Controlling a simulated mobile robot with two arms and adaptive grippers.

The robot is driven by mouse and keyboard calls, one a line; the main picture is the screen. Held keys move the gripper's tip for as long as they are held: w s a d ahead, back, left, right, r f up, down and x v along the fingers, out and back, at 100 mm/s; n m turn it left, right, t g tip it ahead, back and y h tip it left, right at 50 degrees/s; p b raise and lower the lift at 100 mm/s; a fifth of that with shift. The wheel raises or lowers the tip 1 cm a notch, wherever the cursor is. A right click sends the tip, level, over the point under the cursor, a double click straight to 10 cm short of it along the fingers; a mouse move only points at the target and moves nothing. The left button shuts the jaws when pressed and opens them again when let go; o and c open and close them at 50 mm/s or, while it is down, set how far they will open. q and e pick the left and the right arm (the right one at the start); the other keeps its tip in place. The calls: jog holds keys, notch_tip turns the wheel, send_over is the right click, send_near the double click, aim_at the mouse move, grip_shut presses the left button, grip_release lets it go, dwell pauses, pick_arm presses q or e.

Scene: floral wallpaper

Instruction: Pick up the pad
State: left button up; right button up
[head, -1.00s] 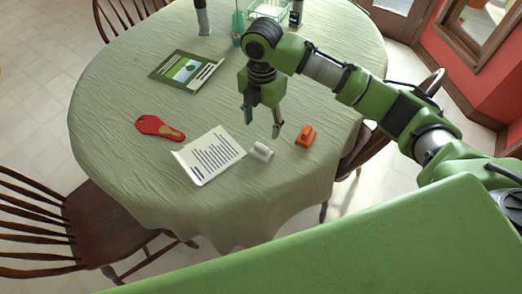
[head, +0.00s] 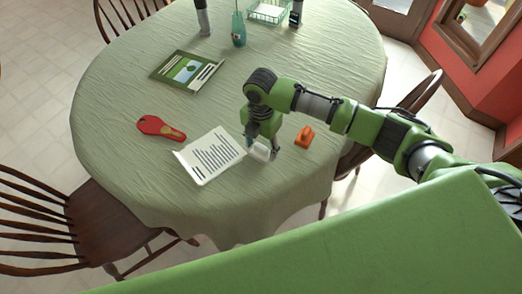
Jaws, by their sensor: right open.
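A small white block-like object (head: 259,152), which may be the pad, lies on the cloth-covered round table (head: 130,185). My right gripper (head: 261,149) points down over it, open, with one finger on its left and one on its right. The fingers hide part of it, and I cannot tell whether they touch it. A white printed sheet (head: 208,158) lies flat just to the left of it. My left gripper is not in view.
An orange object (head: 304,137) lies close to the right of the gripper. A red object (head: 160,128) and a green booklet (head: 187,71) lie farther left. A teal bottle (head: 238,32) and a wire basket (head: 269,12) stand at the back.

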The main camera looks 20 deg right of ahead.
jog(key=c, duration=1.3)
jog(key=shift+w+r, duration=0.1)
jog(key=shift+r, duration=0.5)
jog(key=s+r, duration=0.4)
jog(key=s+d+r+b, duration=0.1)
jog(key=s+r, duration=0.3)
jog(key=s, duration=0.1)
jog(key=s+r, duration=0.4)
jog(key=s, duration=0.1)
jog(key=shift+d, duration=0.2)
jog(key=shift+o, duration=1.2)
